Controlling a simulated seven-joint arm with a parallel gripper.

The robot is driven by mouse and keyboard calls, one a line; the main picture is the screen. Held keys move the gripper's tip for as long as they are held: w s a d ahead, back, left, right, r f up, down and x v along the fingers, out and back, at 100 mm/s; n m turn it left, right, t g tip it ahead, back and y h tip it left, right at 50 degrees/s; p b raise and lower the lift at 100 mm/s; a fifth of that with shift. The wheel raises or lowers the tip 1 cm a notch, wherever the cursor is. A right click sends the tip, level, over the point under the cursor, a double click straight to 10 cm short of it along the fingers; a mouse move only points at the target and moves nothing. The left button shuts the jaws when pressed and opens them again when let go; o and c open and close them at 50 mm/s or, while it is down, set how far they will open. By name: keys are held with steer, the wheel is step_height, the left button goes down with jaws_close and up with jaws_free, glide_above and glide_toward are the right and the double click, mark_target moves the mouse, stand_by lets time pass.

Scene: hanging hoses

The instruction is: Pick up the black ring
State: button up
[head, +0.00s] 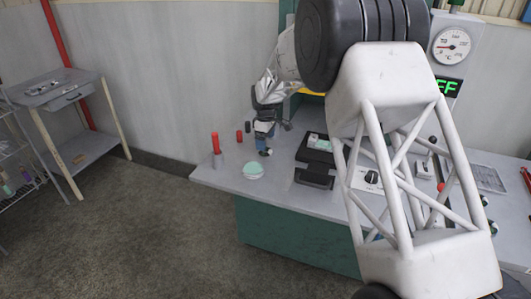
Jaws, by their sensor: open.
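I cannot clearly make out a black ring in the head view; it may be hidden or too small to tell. My gripper (264,147) points down above the left part of the grey bench (219,175). It is small in the picture, and its jaws are open. I see nothing held between them. A small dark cylinder-like piece (247,127) and a dark red one (239,136) stand just left of my gripper. A round, pale teal-topped piece (253,170) lies in front of it.
A red upright cylinder (215,143) stands near the bench's left edge. My arm covers much of the bench's right half. A side table (60,90) stands far left.

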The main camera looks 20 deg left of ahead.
steer(key=shift+f, duration=2.4)
steer(key=shift+c, duration=0.2)
steer(key=c, duration=1)
